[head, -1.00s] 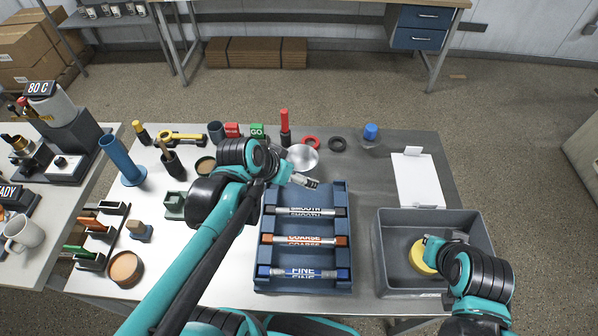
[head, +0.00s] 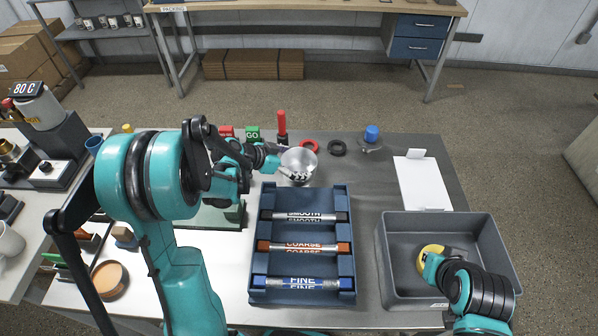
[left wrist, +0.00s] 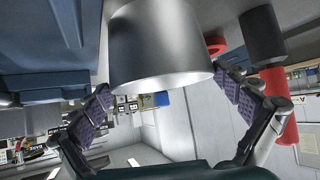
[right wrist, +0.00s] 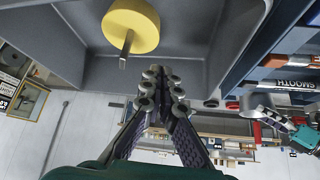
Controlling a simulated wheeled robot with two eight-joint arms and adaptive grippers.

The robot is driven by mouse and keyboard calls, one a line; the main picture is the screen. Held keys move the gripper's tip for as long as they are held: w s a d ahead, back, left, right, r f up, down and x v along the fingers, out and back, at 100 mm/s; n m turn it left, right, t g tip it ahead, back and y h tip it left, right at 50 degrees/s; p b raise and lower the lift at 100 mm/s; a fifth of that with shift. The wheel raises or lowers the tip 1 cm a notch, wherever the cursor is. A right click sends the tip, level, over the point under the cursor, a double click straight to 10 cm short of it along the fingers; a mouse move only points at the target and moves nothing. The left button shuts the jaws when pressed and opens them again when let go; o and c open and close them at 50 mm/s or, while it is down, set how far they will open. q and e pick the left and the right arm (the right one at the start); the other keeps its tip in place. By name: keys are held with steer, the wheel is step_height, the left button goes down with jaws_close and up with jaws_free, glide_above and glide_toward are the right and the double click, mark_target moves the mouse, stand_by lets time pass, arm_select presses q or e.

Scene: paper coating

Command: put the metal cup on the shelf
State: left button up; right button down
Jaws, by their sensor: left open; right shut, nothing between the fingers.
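The metal cup (head: 298,165) stands on the table behind the blue rack. In the left wrist view the silver cup (left wrist: 160,50) is large and lies between my spread fingers. My left gripper (head: 277,168) is open at the cup's left side, its fingers reaching around it; contact is not clear. It also shows in the left wrist view (left wrist: 165,105). My right gripper (head: 432,262) is shut and empty over the grey bin, by a yellow round piece (right wrist: 131,25). Its shut fingertips show in the right wrist view (right wrist: 160,85). A grey shelf (head: 100,22) stands far back left with small cups on it.
The blue rack (head: 348,215) with labelled rods is in front of the cup.

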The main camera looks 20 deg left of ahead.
mark_target(312, 164)
arm_select(q)
steer(key=b+x, duration=0.2)
steer(key=x, duration=0.2)
steer(key=shift+w+d+f, duration=0.1)
steer(key=shift+w+f, duration=0.1)
steer(key=shift+f, duration=0.1)
steer(key=shift+w+d+f, duration=0.2)
steer(key=shift+w+d, duration=0.05)
steer(key=shift+w, duration=0.1)
steer(key=shift+s+r, duration=0.1)
steer(key=shift+c, duration=0.9)
steer(key=c, duration=0.8)
